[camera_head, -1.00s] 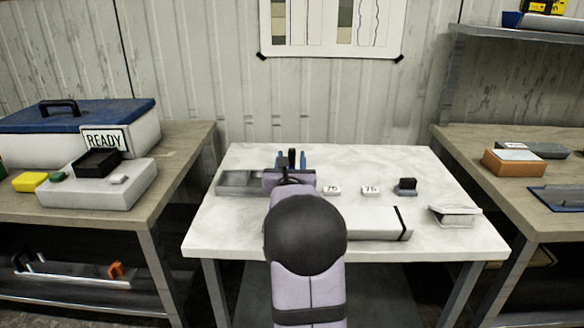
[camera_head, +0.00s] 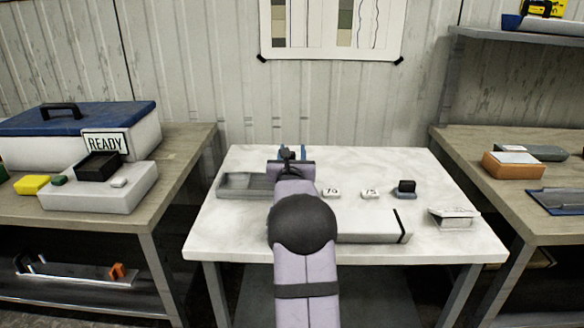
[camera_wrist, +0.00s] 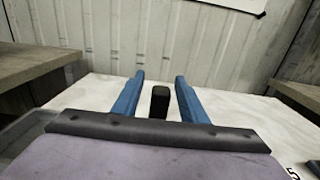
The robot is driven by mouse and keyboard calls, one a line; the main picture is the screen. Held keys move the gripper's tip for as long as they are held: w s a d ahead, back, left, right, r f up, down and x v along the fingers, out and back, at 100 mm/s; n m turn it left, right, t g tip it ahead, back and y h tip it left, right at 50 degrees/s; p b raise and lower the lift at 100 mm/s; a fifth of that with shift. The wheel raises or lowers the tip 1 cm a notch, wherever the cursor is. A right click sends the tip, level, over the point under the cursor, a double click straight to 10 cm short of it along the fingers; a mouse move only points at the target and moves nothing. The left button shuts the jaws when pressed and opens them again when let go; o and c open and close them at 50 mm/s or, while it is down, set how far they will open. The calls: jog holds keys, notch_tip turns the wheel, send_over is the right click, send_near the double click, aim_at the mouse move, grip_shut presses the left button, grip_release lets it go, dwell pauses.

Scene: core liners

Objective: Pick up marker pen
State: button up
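My gripper (camera_head: 292,153) is over the back left part of the white-topped table, its two blue fingers pointing toward the wall. In the wrist view the fingers (camera_wrist: 158,92) stand apart, with clear gaps on both sides of a dark upright piece (camera_wrist: 159,102). This piece shows between the fingers in the head view (camera_head: 288,153) too, small and partly hidden by my gripper. It may be the marker pen, but I cannot tell for sure. No other marker pen can be made out.
A grey tray (camera_head: 228,187) lies left of my arm. White tags (camera_head: 370,194), a black block on a dark base (camera_head: 406,186), a long white box (camera_head: 368,229) and a pale folded item (camera_head: 455,216) lie to the right. The table's back right is clear.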

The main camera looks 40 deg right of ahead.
jog(key=shift+w+d, duration=0.15)
jog(key=shift+d, duration=0.05)
grip_shut()
jog(key=shift+r, duration=0.1)
